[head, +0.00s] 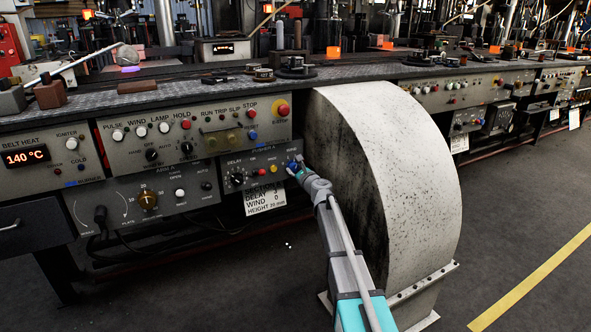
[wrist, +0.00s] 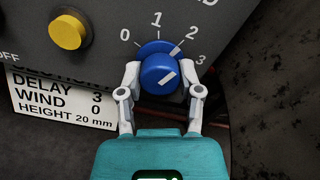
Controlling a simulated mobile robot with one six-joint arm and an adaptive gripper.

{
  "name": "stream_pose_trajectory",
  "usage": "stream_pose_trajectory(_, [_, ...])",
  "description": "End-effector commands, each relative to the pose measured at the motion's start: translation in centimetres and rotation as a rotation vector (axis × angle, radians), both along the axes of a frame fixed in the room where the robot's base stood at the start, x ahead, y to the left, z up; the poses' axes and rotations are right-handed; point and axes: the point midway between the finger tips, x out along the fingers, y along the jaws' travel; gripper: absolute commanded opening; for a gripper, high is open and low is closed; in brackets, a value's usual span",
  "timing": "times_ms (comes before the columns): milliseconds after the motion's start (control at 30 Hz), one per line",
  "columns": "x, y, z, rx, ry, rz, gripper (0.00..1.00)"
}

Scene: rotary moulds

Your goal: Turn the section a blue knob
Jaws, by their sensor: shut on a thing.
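The blue knob (wrist: 158,72) is in the upper middle of the wrist view, on a grey panel with the printed marks 0, 1, 2 and 3. In the head view the knob (head: 292,165) is small and partly covered by my gripper (head: 298,168), at the right end of the lower panel.
A white card (head: 264,200) hangs under the panel; in the wrist view it reads DELAY 3, WIND 0, HEIGHT 20 mm. A yellow button (wrist: 68,32) is left of the knob. A large pale curved housing (head: 390,180) stands close on the right.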

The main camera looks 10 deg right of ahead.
Motion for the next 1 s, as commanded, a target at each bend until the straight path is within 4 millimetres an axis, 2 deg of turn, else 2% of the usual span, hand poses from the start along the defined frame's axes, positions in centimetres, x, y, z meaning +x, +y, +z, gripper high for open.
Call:
stream_pose_trajectory(367, [0.10, -0.03, 0.04, -0.148, -0.049, -0.003, 0.00])
stream_pose_trajectory(1000, [0.13, 0.08, 0.05, -0.696, -0.226, -0.001, 0.00])
